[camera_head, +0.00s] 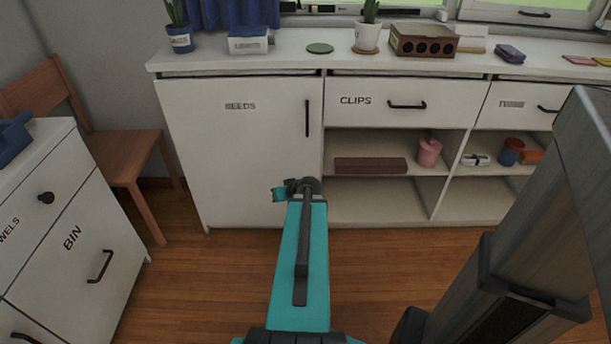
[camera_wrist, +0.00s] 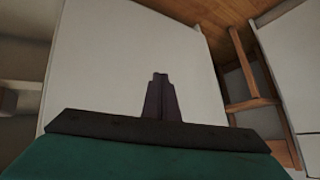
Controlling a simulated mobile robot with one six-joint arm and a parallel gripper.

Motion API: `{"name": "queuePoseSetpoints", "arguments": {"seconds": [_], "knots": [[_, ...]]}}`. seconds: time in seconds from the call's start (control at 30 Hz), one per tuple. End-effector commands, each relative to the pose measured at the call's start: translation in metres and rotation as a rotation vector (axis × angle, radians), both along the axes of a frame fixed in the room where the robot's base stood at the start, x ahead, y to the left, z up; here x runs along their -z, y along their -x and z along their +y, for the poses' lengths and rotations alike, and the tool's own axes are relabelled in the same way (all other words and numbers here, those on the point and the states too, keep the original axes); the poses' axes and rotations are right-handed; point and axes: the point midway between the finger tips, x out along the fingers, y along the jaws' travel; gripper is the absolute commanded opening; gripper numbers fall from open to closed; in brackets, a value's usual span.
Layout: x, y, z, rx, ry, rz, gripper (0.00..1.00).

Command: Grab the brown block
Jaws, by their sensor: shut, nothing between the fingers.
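A long, low brown block (camera_head: 370,165) lies on the upper open shelf below the CLIPS drawer, near the shelf's left end. My gripper (camera_wrist: 160,76) is shut with its fingers together and nothing between them. In the wrist view it points toward the white SEEDS cabinet door (camera_wrist: 125,50). In the head view my arm reaches forward, and its end shows to the left of the block and apart from it. The fingers are not clear there.
A pink cup (camera_head: 428,152) stands on the same shelf, right of the block. The SEEDS door handle (camera_head: 307,118) sticks out near the opening. A brown box with round holes (camera_head: 424,41) stands on the counter. A wooden chair (camera_head: 122,150) is at the left. The lower shelf is empty.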

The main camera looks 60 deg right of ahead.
Motion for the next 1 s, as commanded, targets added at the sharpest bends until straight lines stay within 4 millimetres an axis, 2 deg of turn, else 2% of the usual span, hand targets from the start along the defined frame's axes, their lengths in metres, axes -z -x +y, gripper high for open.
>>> {"name": "queuePoseSetpoints", "arguments": {"seconds": [0.03,0.2,0.5,0.77,1.0], "knots": [[-0.007,-0.014,0.019,-0.032,-0.027,0.016,0.00],[-0.003,-0.046,0.076,-0.118,-0.108,0.075,0.00],[0.001,-0.082,0.181,-0.261,-0.234,0.205,0.00],[-0.001,-0.089,0.270,-0.372,-0.321,0.343,0.00],[-0.008,-0.079,0.347,-0.464,-0.377,0.489,0.00]]}}
